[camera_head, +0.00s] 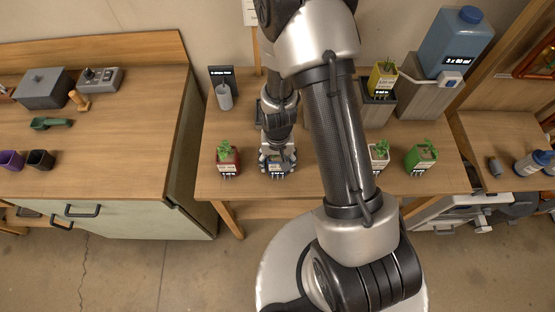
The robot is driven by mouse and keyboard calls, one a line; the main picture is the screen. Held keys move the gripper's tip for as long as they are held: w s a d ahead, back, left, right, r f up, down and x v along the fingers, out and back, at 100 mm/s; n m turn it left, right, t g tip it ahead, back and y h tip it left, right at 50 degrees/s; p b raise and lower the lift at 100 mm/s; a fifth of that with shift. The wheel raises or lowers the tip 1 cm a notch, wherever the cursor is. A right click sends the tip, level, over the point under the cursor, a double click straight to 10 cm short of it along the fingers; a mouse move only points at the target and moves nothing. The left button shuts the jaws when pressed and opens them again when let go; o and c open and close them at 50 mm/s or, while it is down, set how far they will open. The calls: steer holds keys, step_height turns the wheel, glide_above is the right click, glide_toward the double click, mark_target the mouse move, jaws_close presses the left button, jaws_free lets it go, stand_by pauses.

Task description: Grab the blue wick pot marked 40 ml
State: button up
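A blue pot (281,173) with a pale label stands near the front edge of the middle table. The writing on its label is too small to read. My gripper (277,160) points down right over it, with fingers at its left and right sides. The gripper hides most of the pot's top and any plant in it. I cannot tell whether the fingers touch the pot or are closed on it.
A red pot (228,164) stands close to the left, and a white-labelled pot (378,160) and green pot (420,160) to the right. A yellow pot (381,82) sits on a grey block behind. A blue water tank (455,42) stands at the back right.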

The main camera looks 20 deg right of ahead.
steer(key=c, duration=0.9)
steer(key=shift+r, duration=0.1)
